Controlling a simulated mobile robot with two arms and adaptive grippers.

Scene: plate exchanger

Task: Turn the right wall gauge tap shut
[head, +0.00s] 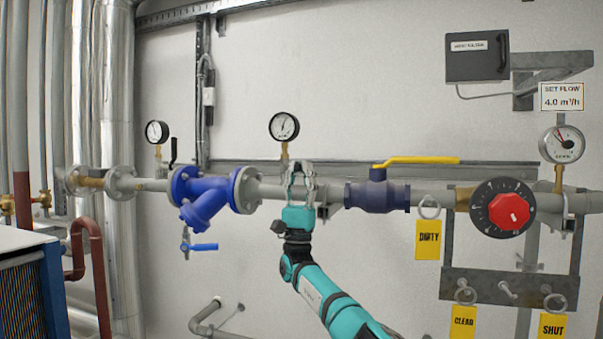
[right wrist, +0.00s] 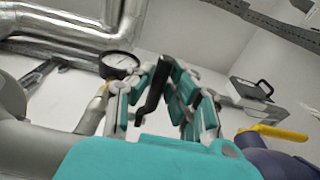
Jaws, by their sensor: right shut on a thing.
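The right wall gauge (head: 284,126) is round with a white face and stands on a short brass stem above the grey pipe. It also shows in the right wrist view (right wrist: 119,64). My right gripper (head: 299,168) is at the pipe just below this gauge, fingers pointing up. In the right wrist view a black tap lever (right wrist: 152,90) stands between the fingers, roughly upright and slightly tilted. The gripper is shut on this lever. My left gripper is not in view.
A blue strainer (head: 202,190) with a left gauge (head: 157,132) beyond it is left of my gripper. A dark blue valve (head: 377,196) with a yellow lever (head: 417,160) is close on the right. Further right are a red knob (head: 509,211) and a DIRTY tag (head: 428,239).

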